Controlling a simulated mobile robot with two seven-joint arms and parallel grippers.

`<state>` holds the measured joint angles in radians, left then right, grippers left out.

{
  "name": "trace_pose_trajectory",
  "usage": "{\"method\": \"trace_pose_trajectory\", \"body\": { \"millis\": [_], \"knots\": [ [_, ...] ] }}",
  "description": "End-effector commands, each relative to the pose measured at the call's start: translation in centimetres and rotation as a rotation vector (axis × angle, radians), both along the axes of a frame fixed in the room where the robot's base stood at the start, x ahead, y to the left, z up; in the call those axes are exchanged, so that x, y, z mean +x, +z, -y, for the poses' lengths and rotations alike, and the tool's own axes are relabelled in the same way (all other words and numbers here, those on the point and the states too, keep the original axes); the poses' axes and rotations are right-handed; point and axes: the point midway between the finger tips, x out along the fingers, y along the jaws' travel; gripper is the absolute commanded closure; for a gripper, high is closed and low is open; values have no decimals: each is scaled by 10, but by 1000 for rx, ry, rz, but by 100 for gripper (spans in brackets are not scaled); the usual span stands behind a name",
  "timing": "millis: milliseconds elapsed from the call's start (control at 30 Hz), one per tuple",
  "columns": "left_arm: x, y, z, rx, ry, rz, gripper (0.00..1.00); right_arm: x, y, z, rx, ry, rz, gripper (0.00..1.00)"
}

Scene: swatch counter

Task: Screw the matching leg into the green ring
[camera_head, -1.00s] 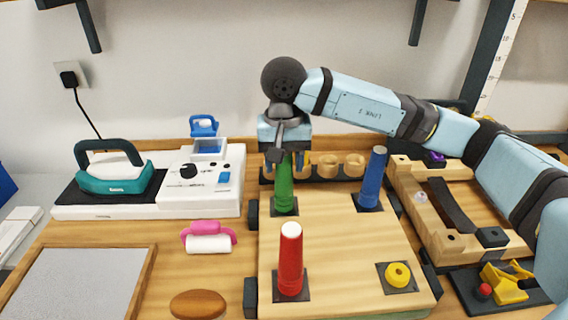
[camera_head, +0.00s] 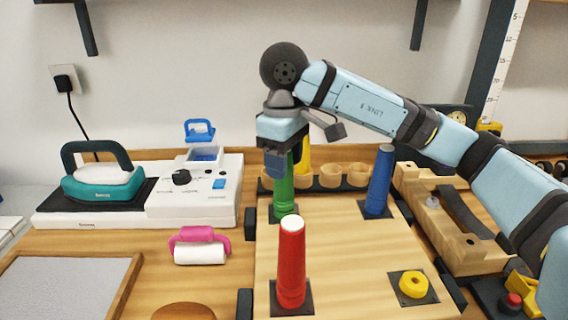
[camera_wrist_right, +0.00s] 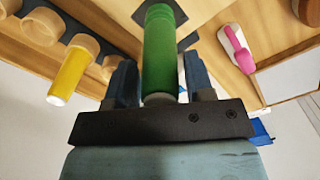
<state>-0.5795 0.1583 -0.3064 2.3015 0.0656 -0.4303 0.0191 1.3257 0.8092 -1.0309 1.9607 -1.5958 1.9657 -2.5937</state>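The green leg (camera_head: 284,188) stands upright on a dark square pad at the back left corner of the wooden board (camera_head: 350,250). Any green ring is hidden under its foot. My right gripper (camera_head: 284,165) points down over the leg's top. In the right wrist view its two blue fingers (camera_wrist_right: 160,85) lie close on either side of the green leg (camera_wrist_right: 160,50) and appear shut on it. The red leg (camera_head: 291,265) and blue leg (camera_head: 380,182) stand on other corners. A yellow ring (camera_head: 413,284) sits bare at the front right. My left gripper is out of view.
A yellow leg (camera_wrist_right: 70,75) stands in the cup rack (camera_head: 330,178) behind the board. An iron (camera_head: 102,180), a white machine (camera_head: 200,195) and a pink-handled roller (camera_head: 200,246) are at left. A wooden fixture (camera_head: 455,245) is at right.

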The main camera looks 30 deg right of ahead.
Motion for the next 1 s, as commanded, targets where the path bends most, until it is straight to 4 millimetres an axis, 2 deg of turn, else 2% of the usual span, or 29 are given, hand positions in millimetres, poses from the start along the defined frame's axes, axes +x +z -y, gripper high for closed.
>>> {"method": "trace_pose_trajectory", "body": {
  "millis": [33, 133, 167, 267, 367, 1000],
  "knots": [
    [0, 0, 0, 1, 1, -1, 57, 0, 0, 0, 0, -1, 0, 62],
    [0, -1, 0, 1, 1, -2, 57, 0, 0, 0, 0, -1, 0, 85],
    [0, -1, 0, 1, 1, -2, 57, 0, 0, 0, 0, -1, 0, 88],
    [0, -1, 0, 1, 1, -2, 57, 0, 0, 0, 0, -13, 0, 88],
    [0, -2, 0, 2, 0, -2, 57, 0, -1, 0, 0, -100, 0, 88],
    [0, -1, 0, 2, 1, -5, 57, 0, -1, -1, 0, -1104, -1, 88]
  ]
}}
